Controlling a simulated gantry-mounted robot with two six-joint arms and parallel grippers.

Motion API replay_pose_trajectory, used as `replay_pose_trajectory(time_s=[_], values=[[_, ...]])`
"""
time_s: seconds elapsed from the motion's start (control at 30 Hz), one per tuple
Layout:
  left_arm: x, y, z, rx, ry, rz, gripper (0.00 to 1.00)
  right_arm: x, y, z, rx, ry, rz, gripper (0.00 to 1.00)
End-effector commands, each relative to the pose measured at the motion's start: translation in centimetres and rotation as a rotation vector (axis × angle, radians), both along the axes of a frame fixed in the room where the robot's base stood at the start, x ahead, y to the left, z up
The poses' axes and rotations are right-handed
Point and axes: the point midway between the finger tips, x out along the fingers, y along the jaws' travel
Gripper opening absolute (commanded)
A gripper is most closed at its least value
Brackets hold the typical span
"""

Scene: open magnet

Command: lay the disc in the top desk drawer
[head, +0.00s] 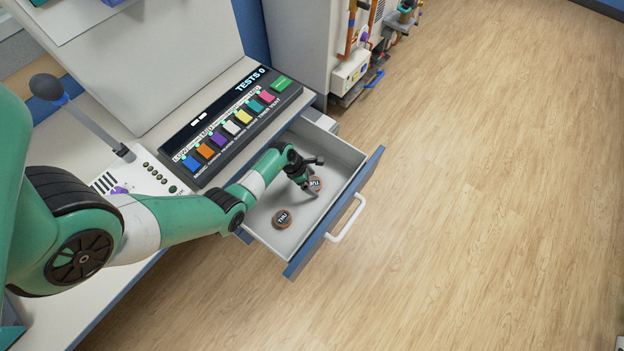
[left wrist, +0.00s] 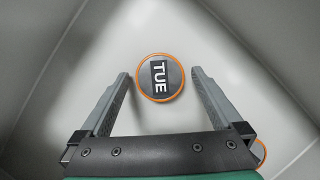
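The top desk drawer (head: 302,226) is pulled open, with its light grey floor in sight. A round dark disc with an orange rim marked TUE (head: 315,184) lies in it. My left gripper (head: 307,174) reaches down into the drawer at this disc. In the left wrist view the TUE disc (left wrist: 160,78) lies between the tips of the open fingers (left wrist: 160,75), with a gap on both sides. A second disc marked THU (head: 282,218) lies nearer the drawer's left end. An orange edge (left wrist: 261,150) shows beside the right finger. My right gripper is out of view.
The desk carries a panel of coloured buttons (head: 230,125) reading TESTS 0, and a lever (head: 90,118). The drawer's blue front has a white handle (head: 347,222). A grey cabinet (head: 305,50) stands beyond. The wooden floor (head: 490,200) at right is clear.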

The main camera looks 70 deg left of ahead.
Motion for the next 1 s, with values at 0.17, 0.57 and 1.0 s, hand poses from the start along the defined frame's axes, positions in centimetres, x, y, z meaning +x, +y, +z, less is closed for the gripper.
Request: replay_pose_trajectory(time_s=[0.17,0.57,1.0], values=[[-0.1,0.1,1.0,0.002,-0.001,0.001,1.00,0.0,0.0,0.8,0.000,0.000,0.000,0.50],[-3.4,0.8,9.6,0.001,-0.001,0.003,1.00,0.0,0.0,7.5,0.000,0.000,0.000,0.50],[-4.5,1.0,11.5,0.000,0.000,0.000,1.00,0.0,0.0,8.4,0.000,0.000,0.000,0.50]])
